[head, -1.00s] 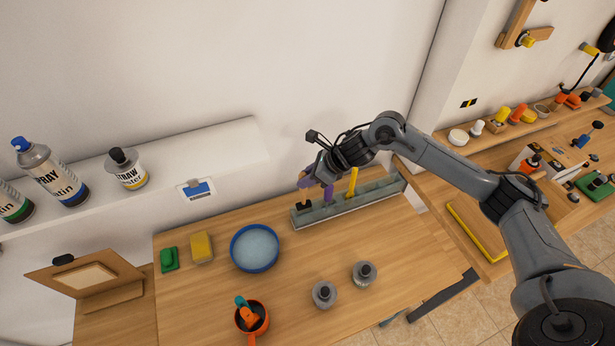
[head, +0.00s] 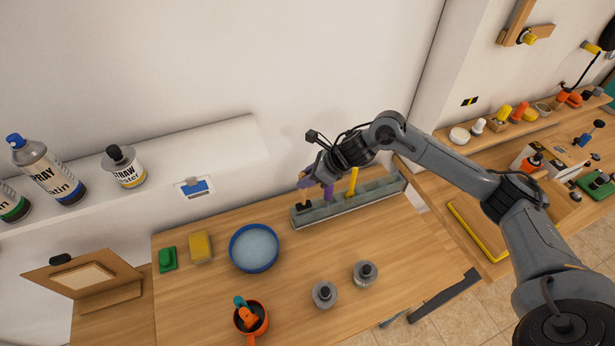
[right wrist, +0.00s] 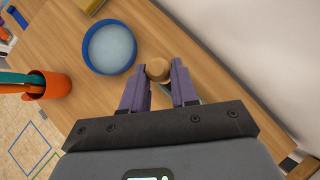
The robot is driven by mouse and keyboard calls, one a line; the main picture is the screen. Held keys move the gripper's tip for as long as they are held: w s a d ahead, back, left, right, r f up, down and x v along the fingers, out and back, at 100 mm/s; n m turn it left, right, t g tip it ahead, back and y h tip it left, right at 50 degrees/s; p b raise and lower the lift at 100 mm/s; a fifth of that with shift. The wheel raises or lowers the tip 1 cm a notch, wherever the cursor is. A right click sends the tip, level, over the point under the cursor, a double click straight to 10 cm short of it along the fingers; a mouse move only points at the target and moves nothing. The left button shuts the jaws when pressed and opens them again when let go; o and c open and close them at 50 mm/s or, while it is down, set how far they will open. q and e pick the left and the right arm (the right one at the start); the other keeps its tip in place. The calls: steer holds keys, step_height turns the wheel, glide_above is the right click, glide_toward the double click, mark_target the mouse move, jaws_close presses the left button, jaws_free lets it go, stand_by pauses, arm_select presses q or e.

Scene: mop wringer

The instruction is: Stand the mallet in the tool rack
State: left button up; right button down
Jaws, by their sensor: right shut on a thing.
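The grey tool rack (head: 345,207) is a long low trough at the back of the wooden table, against the wall. My right gripper (head: 305,182) is over its left end, with purple fingers. It is shut on the mallet's wooden handle (head: 305,193), whose round end (right wrist: 158,70) shows between the fingers (right wrist: 160,85) in the right wrist view. The dark mallet head (head: 300,205) is at the lower end, at the rack's left end; I cannot tell whether it rests on the bottom. A purple handle (head: 328,194) and a yellow handle (head: 352,181) stand upright in the rack. My left gripper is not seen.
A blue-rimmed bowl (head: 254,248) is left of the rack. A yellow sponge (head: 201,247) and green block (head: 167,259) lie farther left. Two grey bottles (head: 324,294) and (head: 365,273) and an orange mug (head: 251,318) stand in front. The table's right part is clear.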

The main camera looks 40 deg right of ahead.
mark_target(308, 204)
step_height(308, 204, down, 2)
steer(key=shift+f+b, duration=0.2)
steer(key=shift+b, duration=0.9)
steer(key=shift+f, duration=0.25)
steer(key=shift+f+b, duration=0.35)
steer(key=shift+b, duration=0.25)
steer(key=shift+f+b, duration=1.6)
steer(key=shift+f, duration=0.05)
steer(key=c, duration=0.8)
jaws_free()
